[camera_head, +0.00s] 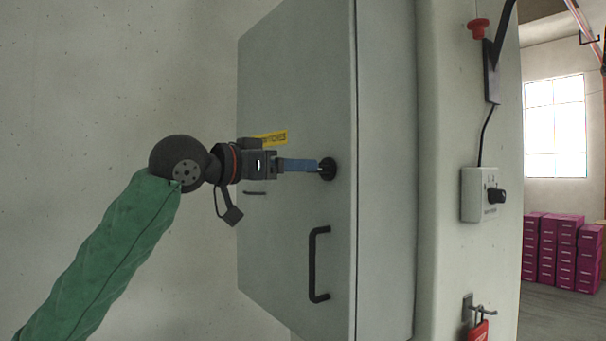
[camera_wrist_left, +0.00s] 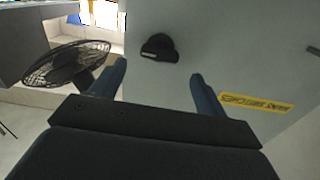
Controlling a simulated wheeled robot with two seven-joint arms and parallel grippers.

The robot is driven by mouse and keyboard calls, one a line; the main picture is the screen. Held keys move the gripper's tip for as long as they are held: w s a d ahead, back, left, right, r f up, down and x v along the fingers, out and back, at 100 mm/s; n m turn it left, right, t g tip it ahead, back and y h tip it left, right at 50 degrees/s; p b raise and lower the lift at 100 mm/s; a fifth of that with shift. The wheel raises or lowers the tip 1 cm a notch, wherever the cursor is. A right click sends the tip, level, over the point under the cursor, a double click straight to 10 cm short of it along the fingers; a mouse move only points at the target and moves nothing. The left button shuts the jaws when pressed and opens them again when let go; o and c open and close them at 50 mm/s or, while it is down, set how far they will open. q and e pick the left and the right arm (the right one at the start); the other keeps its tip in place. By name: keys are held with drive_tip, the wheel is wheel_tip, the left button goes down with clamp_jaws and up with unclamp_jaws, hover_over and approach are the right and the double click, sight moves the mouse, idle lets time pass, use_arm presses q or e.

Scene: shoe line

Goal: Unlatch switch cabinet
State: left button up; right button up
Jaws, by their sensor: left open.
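The grey switch cabinet (camera_head: 290,80) has a closed door with a black rotary latch (camera_head: 328,169) near its right edge. A black bar handle (camera_head: 318,264) is lower on the same door. My left gripper (camera_head: 318,166) reaches in from the left with its blue fingers pointing at the latch. In the left wrist view the two blue fingers of my left gripper (camera_wrist_left: 158,82) are spread apart. The latch knob (camera_wrist_left: 159,47) shows ahead of and between them, and nothing is held. Whether the fingertips touch the latch cannot be told. My right gripper is not in view.
A yellow label (camera_head: 271,138) is on the door, partly behind my left gripper. A control box with a black knob (camera_head: 496,196), a red button (camera_head: 478,28) and a red padlock (camera_head: 479,329) are on the right. Magenta boxes (camera_head: 560,252) stand farther back. A black fan (camera_wrist_left: 68,66) shows in the wrist view.

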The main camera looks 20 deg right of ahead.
use_arm(q)
drive_tip(key=shift+b+v, duration=0.35)
drive_tip(key=shift+v, duration=0.95)
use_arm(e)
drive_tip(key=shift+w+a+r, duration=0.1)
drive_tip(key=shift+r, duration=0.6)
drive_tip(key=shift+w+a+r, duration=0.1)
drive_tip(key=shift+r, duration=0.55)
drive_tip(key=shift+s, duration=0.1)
